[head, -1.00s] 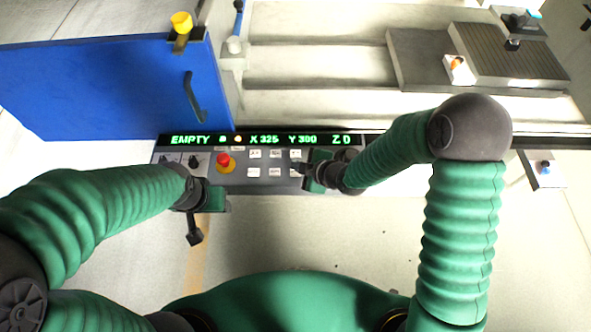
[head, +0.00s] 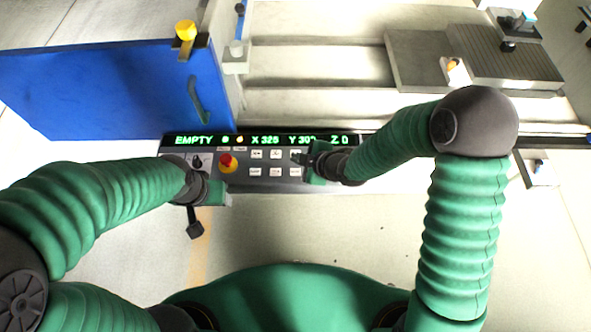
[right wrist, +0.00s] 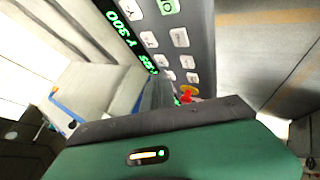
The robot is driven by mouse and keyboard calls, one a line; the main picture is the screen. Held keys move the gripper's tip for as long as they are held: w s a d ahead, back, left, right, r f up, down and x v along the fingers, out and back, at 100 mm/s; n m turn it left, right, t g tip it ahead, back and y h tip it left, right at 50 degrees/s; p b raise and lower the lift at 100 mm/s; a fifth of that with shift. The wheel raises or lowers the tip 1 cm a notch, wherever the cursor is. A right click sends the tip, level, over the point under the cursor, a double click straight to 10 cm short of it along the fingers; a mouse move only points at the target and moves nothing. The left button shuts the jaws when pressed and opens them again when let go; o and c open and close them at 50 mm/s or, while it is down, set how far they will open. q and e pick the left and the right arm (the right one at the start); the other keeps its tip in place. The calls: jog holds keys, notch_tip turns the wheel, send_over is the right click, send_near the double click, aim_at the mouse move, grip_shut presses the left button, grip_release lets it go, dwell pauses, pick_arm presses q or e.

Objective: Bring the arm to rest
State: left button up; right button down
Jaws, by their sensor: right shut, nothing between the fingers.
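My right gripper (head: 301,158) is shut and empty in front of the right part of the control panel (head: 310,183). It hides some white keys and the last digit of the Y value. Whether it touches the panel I cannot tell. In the right wrist view its fingers (right wrist: 157,93) lie before the panel (right wrist: 203,45). My right arm reaches in from the right with its elbow bent. My left gripper (head: 195,229) hangs below the left end of the panel, apart from the keys; its finger gap does not show clearly.
The display (head: 262,140) reads EMPTY, X 325, Y 300, Z 0. A red stop button (head: 227,160) sits between the grippers. A blue door (head: 90,90) stands at left, with a handle (head: 196,100). Behind are the machine bed and a grooved block (head: 505,58). Floor below the panel is clear.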

jog(key=s+d+r+m+g+h, duration=0.2)
jog(key=s+d+r+m+h, duration=0.1)
jog(key=s+d+m, duration=0.5)
jog(key=s+d+r+m+g+h, duration=0.2)
jog(key=s+d+r+m+h, duration=0.1)
jog(key=s+d+m, duration=0.5)
jog(key=d+r+m, duration=0.1)
jog(key=d, duration=0.2)
jog(key=shift+r, duration=0.3)
jog(key=shift+s, duration=0.2)
jog(key=shift+w, duration=0.15)
jog(key=c, duration=2.1)
grip_release()
jog(key=shift+c, duration=0.2)
